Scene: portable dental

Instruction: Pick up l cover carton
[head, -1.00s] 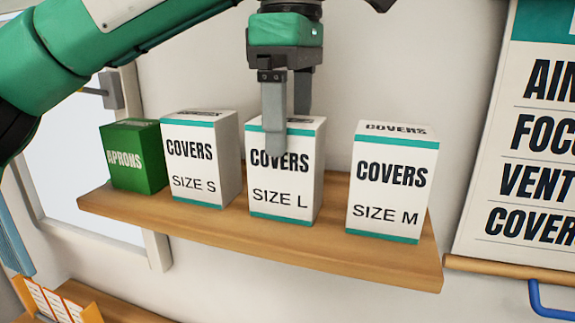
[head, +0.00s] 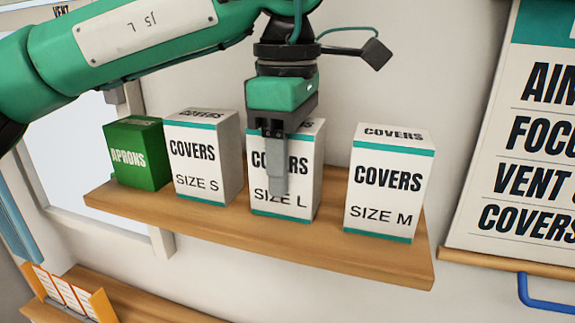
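The size L cover carton (head: 300,168), white with teal bands, stands upright on the wooden shelf (head: 330,250) between the size S and size M cartons. My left gripper (head: 284,160) points down over it. One grey finger hangs in front of the carton's front face and covers part of its lettering. The other finger is hidden behind the hand or carton. The visible finger sits at the same wide place on the hand as before, so the gripper looks open around the carton. Contact cannot be made out. My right gripper is not in view.
The size S carton (head: 200,170) stands close on the left, and the size M carton (head: 387,185) stands on the right with a gap. A green aprons box (head: 135,158) is at the shelf's left end. A wall poster (head: 525,150) hangs at right.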

